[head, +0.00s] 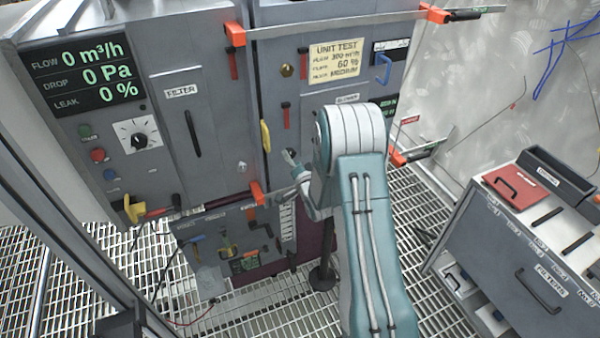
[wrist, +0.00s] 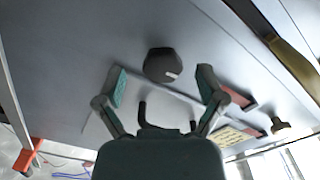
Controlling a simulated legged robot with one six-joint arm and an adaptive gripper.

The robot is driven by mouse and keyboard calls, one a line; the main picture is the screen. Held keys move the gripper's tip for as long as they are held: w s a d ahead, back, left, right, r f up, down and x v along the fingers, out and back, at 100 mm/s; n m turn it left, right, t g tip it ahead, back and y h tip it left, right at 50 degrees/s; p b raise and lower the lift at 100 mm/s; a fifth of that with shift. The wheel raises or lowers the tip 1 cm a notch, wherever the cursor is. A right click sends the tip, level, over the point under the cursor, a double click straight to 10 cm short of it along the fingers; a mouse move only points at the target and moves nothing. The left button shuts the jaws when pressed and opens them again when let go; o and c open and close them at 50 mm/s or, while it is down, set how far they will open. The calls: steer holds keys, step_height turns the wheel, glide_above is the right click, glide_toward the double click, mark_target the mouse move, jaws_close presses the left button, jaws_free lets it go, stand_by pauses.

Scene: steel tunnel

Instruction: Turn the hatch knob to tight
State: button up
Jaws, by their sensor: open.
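In the wrist view a dark round knob (wrist: 162,64) with a pale mark on its face stands on a grey panel. It looks like the hatch knob. My gripper (wrist: 162,86) is open, with one finger on each side of the line to the knob. The knob lies just beyond the fingertips, roughly centred, and I see no contact.
A yellow handle (head: 265,135) and a brass knob (head: 286,70) are on the cabinet near my arm. A red-and-black lever (head: 286,115) is close by. A drawer cabinet (head: 500,235) stands at right. Grated floor (head: 405,205) lies between.

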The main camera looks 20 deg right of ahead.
steer(key=s, duration=0.9)
steer(key=shift+s, duration=0.3)
steer(key=shift+f, duration=0.1)
